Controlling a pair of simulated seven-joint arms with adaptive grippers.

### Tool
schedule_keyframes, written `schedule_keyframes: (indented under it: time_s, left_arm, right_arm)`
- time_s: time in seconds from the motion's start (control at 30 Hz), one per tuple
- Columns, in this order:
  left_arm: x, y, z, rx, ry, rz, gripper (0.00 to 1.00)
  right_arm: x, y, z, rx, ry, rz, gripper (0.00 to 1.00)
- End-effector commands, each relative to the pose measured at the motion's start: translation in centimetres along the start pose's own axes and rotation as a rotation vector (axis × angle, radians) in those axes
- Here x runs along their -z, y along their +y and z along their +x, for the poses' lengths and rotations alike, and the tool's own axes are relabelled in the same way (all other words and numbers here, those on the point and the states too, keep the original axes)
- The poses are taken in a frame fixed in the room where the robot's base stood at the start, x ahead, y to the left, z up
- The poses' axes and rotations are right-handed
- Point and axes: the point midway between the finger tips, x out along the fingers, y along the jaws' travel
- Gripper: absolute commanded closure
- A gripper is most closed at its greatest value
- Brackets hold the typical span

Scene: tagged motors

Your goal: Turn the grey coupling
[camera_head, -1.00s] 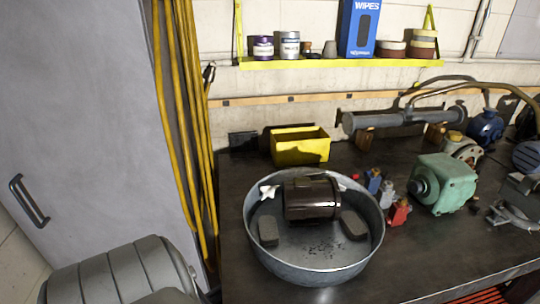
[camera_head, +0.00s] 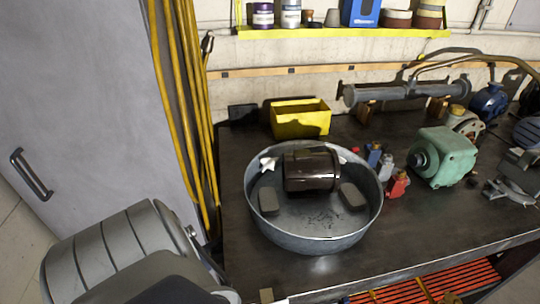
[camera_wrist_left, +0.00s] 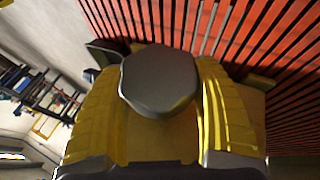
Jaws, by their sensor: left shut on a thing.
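In the left wrist view, the yellow fingers of my left gripper (camera_wrist_left: 160,112) are on both sides of a grey, many-sided piece (camera_wrist_left: 158,72), which looks like the grey coupling. The gripper is shut on it, and its flat face shows toward the camera. Red slats lie behind it. What the piece joins to is hidden. In the head view only my left arm shows at the lower left; its gripper is out of the picture. My right gripper is in neither view.
A metal basin (camera_head: 314,238) on the dark bench (camera_head: 440,222) holds a brown motor (camera_head: 311,170) and two grey blocks. A yellow bin (camera_head: 300,122), a green motor (camera_head: 448,158) and small coloured parts stand nearby. Red slats (camera_head: 420,290) show below the bench front.

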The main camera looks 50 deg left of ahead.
Motion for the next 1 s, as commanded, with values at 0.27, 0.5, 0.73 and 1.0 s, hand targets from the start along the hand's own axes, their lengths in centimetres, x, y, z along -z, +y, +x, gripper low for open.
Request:
schedule_keyframes:
  time_s: [0.27, 0.5, 0.73, 1.0]
  left_arm:
    - [-0.07, 0.16, 0.16, -0.092, -0.007, -0.038, 0.62]
    - [-0.09, 0.21, 0.18, -0.128, -0.009, -0.052, 0.62]
    - [-0.10, 0.25, 0.20, -0.136, -0.010, -0.053, 0.62]
    - [-0.09, 0.27, 0.22, -0.136, -0.010, -0.053, 0.30]
  right_arm:
    - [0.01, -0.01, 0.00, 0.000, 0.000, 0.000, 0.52]
    - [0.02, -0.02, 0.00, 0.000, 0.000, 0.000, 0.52]
    - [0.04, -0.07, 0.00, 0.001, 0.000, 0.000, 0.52]
    - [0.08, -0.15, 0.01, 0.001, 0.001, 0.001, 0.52]
